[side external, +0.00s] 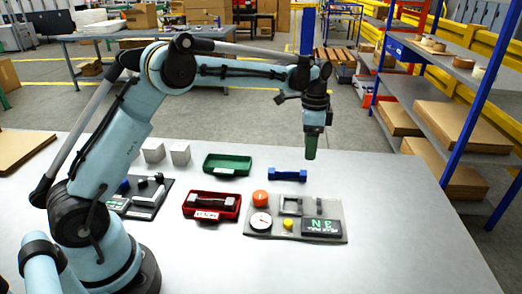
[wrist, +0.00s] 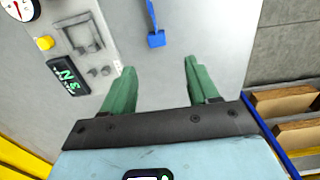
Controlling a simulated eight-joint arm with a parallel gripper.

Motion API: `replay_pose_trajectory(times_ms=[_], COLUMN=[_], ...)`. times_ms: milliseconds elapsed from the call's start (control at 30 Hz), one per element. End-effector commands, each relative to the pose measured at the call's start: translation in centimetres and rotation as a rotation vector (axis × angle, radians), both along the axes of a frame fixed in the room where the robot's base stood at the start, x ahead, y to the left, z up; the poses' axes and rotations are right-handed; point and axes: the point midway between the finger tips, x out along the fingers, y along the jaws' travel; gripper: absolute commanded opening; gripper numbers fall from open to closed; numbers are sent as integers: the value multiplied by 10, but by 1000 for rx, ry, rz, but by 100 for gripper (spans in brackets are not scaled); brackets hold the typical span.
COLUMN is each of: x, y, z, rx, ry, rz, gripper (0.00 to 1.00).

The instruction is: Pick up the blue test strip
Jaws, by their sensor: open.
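The blue test strip (side external: 287,175), a short bar with wider ends, lies flat on the grey table behind the instrument panel. It also shows at the top of the wrist view (wrist: 155,38), cut off by the frame edge. My gripper (side external: 310,156) hangs pointing down above the table, just right of the strip in the side view and clear of it. Its green fingers are apart and empty in the wrist view (wrist: 160,68). The strip lies beyond the fingertips there, roughly in line with the gap.
A grey panel (side external: 270,232) with a dial, yellow button and display stands in front of the strip. An orange round thing (side external: 260,198), a red tray (side external: 190,209) holding a bar, and a green tray (side external: 240,161) are to the left. Table to the right is clear.

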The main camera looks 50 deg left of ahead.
Motion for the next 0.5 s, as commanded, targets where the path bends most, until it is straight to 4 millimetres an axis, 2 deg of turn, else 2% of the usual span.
replay_pose_trajectory(times_ms=[133,367,500], x=[0,-1,-4], y=[0,0,1], z=[-23,-37,-54], rx=[0,0,0], ry=[-1,-1,-1], rz=[1,1,2], gripper=[60,60,60])
